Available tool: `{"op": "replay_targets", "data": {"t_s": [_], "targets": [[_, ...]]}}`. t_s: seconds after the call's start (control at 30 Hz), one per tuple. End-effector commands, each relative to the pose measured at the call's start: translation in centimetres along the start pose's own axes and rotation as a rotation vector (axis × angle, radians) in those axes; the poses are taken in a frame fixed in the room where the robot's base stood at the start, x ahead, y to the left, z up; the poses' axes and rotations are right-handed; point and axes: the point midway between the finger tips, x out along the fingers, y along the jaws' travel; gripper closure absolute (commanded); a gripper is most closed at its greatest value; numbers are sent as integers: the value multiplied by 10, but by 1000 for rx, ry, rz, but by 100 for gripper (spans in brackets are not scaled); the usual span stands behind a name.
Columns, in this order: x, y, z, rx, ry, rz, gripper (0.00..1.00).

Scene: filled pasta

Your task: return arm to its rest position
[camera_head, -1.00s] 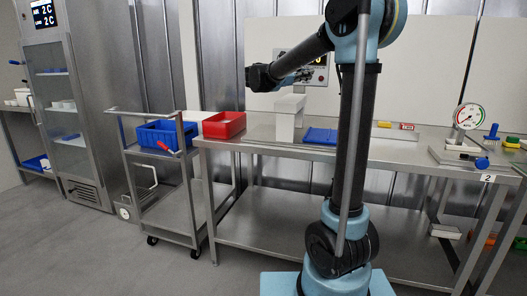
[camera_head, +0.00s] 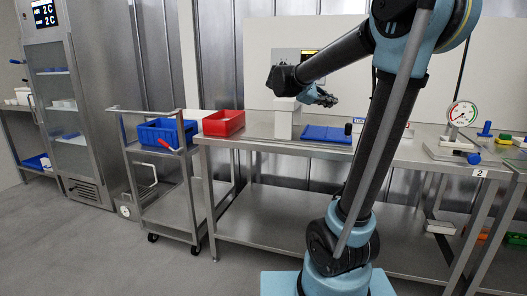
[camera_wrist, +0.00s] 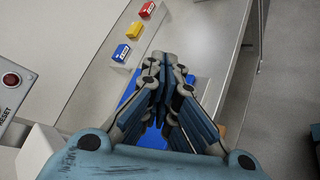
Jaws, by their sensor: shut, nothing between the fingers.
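My gripper (camera_head: 331,99) is raised above the steel table (camera_head: 255,143), over its back middle. In the wrist view my gripper (camera_wrist: 170,62) has its fingers together and nothing between them. My arm leans to the right from its base and bends back left at the top. Below the gripper a blue tray (camera_head: 326,134) lies flat on the table; it also shows partly behind the fingers in the wrist view (camera_wrist: 127,92). A white box-like block (camera_head: 284,122) stands just left of the blue tray, apart from it.
A red bin (camera_head: 223,122) sits at the table's left end. A trolley (camera_head: 150,152) with a blue bin (camera_head: 160,132) stands further left. A dial gauge (camera_head: 462,114) stands at the right. In the wrist view, blue, yellow and red blocks (camera_wrist: 135,30) line a strip. Floor in front is clear.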

Motion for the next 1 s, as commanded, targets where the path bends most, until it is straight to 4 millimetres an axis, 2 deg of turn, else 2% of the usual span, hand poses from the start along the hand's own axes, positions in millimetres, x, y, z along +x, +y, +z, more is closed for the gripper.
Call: {"op": "replay_targets", "data": {"t_s": [0.03, 0.2, 0.43, 0.8, 1.0], "targets": [[6, -24, 6, 42, 26, -42, 100], [16, -99, 13, 204, 121, -198, 100], [14, -201, 11, 436, 224, -419, 100], [-19, -349, -18, 824, 331, -802, 100], [-43, -408, -41, 1011, 361, -998, 100]]}}
